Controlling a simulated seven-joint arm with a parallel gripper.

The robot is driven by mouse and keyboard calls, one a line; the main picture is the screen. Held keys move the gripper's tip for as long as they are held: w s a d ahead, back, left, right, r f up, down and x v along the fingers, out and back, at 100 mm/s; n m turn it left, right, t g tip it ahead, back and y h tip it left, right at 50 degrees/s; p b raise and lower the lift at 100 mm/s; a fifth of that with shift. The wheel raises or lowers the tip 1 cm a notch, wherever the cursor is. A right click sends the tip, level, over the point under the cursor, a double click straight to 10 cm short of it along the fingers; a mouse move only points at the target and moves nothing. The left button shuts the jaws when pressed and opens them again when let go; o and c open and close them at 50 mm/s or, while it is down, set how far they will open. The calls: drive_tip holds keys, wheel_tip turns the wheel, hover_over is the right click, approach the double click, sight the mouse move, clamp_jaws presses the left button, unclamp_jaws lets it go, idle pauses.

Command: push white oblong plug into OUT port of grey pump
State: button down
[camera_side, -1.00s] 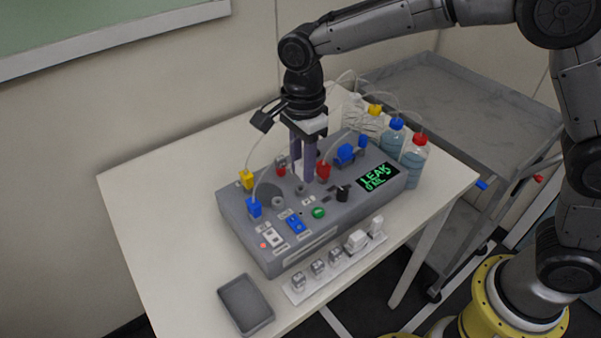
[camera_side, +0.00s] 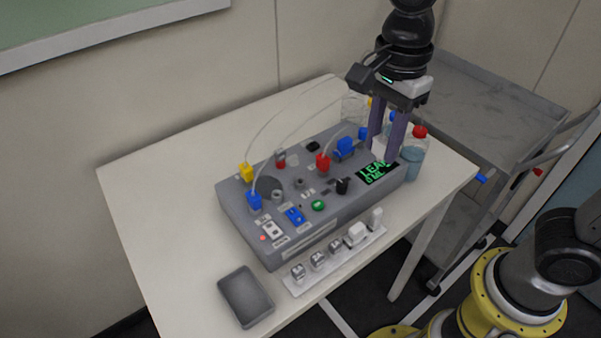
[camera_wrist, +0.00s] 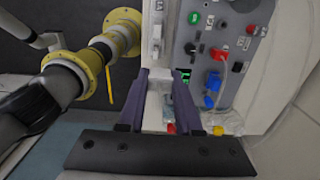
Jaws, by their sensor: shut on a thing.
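The grey pump (camera_side: 333,222) is a large box on the table, with ports, plugs and a green-lettered display on top. My gripper (camera_side: 384,156) is above its right end, fingers pointing down. It is shut on a pale piece, apparently the white oblong plug (camera_wrist: 155,78), seen only in part between the fingertips in the wrist view. The plug is in the air, apart from any port. A dark, empty-looking socket (camera_side: 313,147) lies near the pump's back edge. Grey round ports (camera_side: 277,195) are at its left. The port labels are too small to read, so I cannot tell which is OUT.
Yellow (camera_side: 246,173), blue (camera_side: 254,200) and red (camera_side: 323,163) plugs with thin tubes stand on the pump. Bottles, one red-capped (camera_side: 413,155), stand right behind my gripper. A white rack (camera_side: 345,255) of plugs and a grey tray (camera_side: 246,297) lie in front.

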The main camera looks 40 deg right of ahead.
idle(0.6)
drive_tip(key=shift+w+a+r, duration=0.1)
drive_tip(key=shift+w, duration=0.1)
drive_tip(key=w+a, duration=0.5)
drive_tip(key=w, duration=0.2)
approach(276, 183)
drive_tip(key=s+a, duration=0.2)
drive_tip(key=s, duration=0.2)
drive_tip(key=shift+w+f, duration=0.15)
drive_tip(key=shift+f, duration=0.75)
drive_tip(key=shift+w+f, duration=0.1)
drive_tip(key=shift+f, duration=0.75)
drive_tip(key=shift+f, duration=1.1)
drive_tip(key=c, duration=0.5)
unclamp_jaws()
